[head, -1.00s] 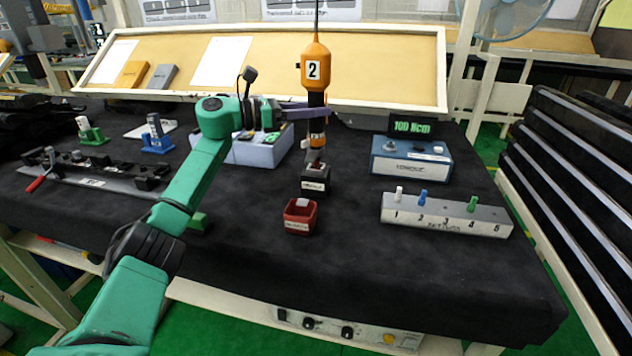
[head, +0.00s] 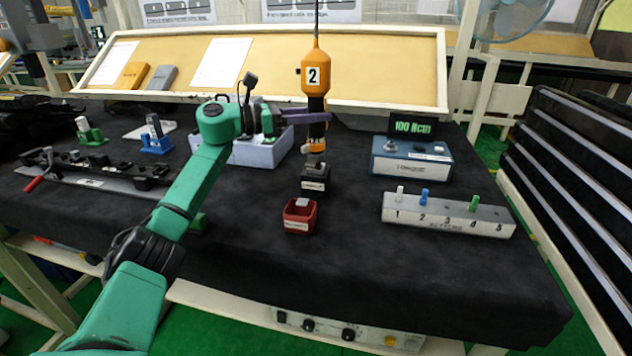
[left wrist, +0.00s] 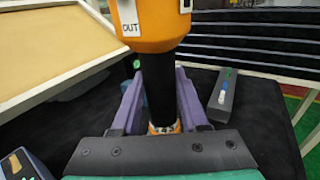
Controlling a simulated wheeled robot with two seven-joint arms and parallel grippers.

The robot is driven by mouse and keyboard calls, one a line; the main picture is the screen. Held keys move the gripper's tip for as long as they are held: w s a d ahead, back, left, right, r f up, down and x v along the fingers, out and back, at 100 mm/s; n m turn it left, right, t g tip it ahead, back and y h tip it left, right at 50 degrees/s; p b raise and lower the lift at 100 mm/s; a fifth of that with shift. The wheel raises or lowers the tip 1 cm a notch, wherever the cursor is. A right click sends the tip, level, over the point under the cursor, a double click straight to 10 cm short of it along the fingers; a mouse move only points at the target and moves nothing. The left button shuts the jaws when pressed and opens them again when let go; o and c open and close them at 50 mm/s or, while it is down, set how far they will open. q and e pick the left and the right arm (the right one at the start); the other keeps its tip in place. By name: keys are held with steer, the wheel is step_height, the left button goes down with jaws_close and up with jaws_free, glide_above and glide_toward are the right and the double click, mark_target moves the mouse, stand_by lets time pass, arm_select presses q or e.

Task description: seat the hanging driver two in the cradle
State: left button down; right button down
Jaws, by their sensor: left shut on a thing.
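Driver two (head: 314,78) is orange with a white "2" label and hangs upright from a cable in the head view. Its black lower body (left wrist: 158,88) stands between the purple fingers in the left wrist view, with an orange collar at the bottom. My left gripper (head: 318,117) is shut on this black part. The driver's lower end is just above or in front of a small black box (head: 315,184); I cannot tell whether they touch. I cannot identify the cradle for certain; a dark fixture on a grey plate (head: 95,178) lies at the left. My right gripper is not in view.
A red bin (head: 300,222) stands in front of the black box. A grey numbered block (head: 447,216) and a blue torque unit (head: 411,163) are at the right. A pale blue-grey box (head: 262,150) is behind my left arm. The mat's front right is clear.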

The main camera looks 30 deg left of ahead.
arm_select(q)
steer(key=shift+f+b, duration=0.65)
steer(key=shift+f, duration=0.25)
jaws_free()
steer(key=shift+f, duration=0.1)
stand_by(0.4)
stand_by(0.4)
steer(key=r+b+v, duration=0.2)
steer(key=v, duration=0.8)
steer(key=shift+r, duration=0.15)
stand_by(0.7)
